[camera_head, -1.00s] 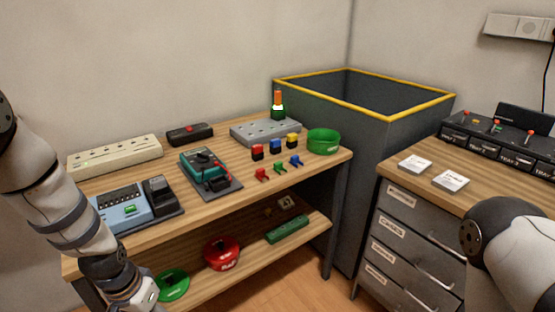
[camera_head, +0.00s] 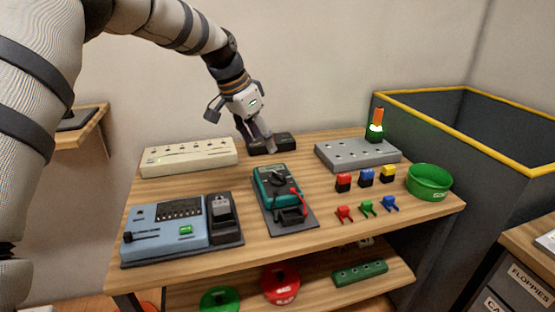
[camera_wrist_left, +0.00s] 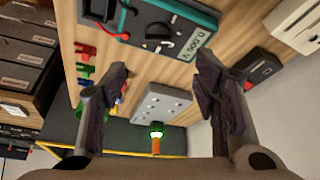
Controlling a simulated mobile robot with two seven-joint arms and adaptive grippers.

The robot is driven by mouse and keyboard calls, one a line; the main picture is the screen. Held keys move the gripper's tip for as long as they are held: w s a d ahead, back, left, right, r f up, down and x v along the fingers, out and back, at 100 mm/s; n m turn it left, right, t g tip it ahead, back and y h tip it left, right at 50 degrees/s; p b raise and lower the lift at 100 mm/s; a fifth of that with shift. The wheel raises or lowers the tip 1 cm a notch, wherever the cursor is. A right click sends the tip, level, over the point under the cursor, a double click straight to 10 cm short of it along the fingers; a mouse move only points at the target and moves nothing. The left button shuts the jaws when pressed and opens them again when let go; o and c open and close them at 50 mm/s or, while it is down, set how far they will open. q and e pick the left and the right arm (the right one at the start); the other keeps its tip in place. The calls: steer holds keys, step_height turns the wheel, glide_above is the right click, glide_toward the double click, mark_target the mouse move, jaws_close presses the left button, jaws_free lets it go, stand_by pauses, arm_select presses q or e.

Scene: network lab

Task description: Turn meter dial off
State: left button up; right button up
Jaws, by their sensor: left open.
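The teal meter (camera_head: 277,188) lies on a dark mat on the wooden table in the head view, with its dark round dial on the face and red leads at its lower part. In the left wrist view the meter (camera_wrist_left: 178,22) shows at the top, its dial (camera_wrist_left: 158,31) dark and its display reading upside down. My left gripper (camera_head: 258,144) is open and empty above the back of the table, behind the meter and near the black box with a red button. Its two fingers (camera_wrist_left: 160,85) are spread wide in the wrist view. My right gripper is out of view.
A cream power strip (camera_head: 190,157), a blue device (camera_head: 175,228), a grey block (camera_head: 357,153) and a green bowl (camera_head: 429,182) stand around the meter. Several small coloured connectors lie to its right. A yellow-rimmed dark bin (camera_head: 470,125) stands at the right.

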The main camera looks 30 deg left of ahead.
mark_target(278, 175)
arm_select(q)
steer(key=b+x, duration=0.1)
steer(key=x, duration=0.9)
steer(key=shift+d+f+b, duration=0.25)
steer(key=shift+f+b, duration=0.05)
steer(key=shift+b, duration=0.05)
steer(key=shift+w+d+f, duration=0.1)
steer(key=shift+w+f, duration=0.05)
steer(key=shift+f, duration=0.1)
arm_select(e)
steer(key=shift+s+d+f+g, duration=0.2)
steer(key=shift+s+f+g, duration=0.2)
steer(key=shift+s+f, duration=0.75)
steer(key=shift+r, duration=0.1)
arm_select(q)
steer(key=c, duration=1.2)
